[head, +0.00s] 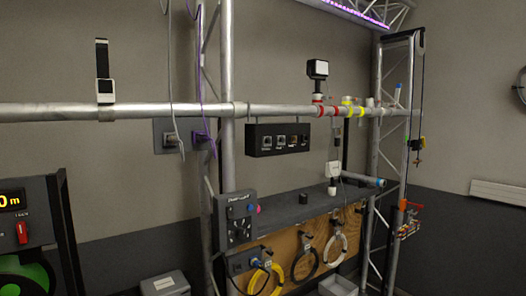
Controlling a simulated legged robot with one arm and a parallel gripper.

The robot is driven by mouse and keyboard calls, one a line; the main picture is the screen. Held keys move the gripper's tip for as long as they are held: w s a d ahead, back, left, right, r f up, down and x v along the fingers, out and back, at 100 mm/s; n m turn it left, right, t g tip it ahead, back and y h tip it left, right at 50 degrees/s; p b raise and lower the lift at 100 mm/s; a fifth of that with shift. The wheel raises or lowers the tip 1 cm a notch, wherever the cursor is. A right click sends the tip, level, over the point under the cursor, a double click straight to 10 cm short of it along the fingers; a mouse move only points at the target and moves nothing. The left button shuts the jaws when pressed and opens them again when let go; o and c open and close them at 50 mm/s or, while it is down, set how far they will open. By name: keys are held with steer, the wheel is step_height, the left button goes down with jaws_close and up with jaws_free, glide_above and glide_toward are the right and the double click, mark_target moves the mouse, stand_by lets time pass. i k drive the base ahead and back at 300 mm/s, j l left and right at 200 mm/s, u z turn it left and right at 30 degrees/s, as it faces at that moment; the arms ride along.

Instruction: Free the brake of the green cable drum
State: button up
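The green cable drum (24,280) shows at the lower left, cut off by the left and bottom picture edges. It sits in a dark frame (68,215). Above the drum is a dark panel with an orange lit display (12,201) whose visible part reads "0 m". A small red lever or switch (22,232) stands upright on the panel under the display. I cannot tell for sure that it is the brake. My gripper is not in view.
A horizontal silver pipe (170,109) crosses the picture at mid height. A truss upright (227,90) stands right of the drum. A workbench (300,206) with hanging cable coils is at centre right. A grey box (165,284) is low between drum and bench.

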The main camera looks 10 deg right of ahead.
mark_target(22, 230)
steer(key=j+u, duration=0.1)
steer(key=u, duration=1.4)
steer(key=i+l+u, duration=0.1)
steer(key=l, duration=0.1)
